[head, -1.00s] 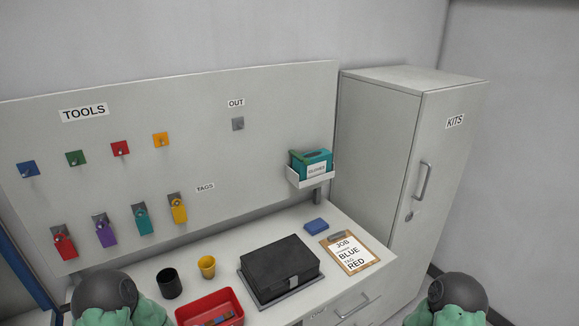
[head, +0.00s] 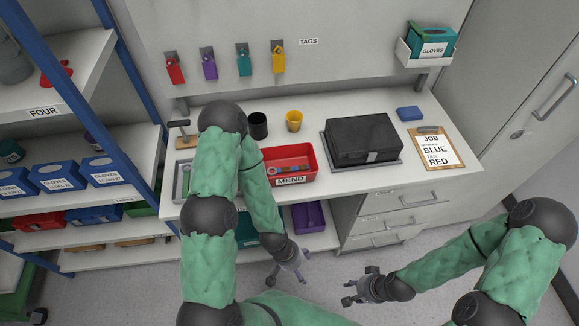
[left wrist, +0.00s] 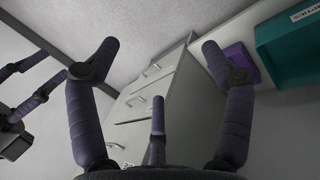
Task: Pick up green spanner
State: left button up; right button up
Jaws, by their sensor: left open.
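My left gripper (head: 288,272) hangs in front of the bench, below and apart from the tray. It is open and empty; its spread fingers (left wrist: 158,62) also show in the left wrist view. My right gripper (head: 360,288) is further right, in front of the drawers, with its fingers apart and nothing seen between them. My left arm hides part of the bench's left end.
Coloured tags hang behind. Blue-framed shelves (head: 60,137) stand left. Purple (head: 309,216) and teal (left wrist: 290,47) bins sit under the bench.

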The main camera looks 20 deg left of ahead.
aim_at(186, 181)
jog(key=u, duration=1.85)
jog(key=j+z, duration=0.2)
jog(key=z, duration=0.2)
jog(key=j+z, duration=0.25)
jog(key=z, duration=0.2)
jog(key=j+z, duration=0.25)
jog(key=z, duration=0.15)
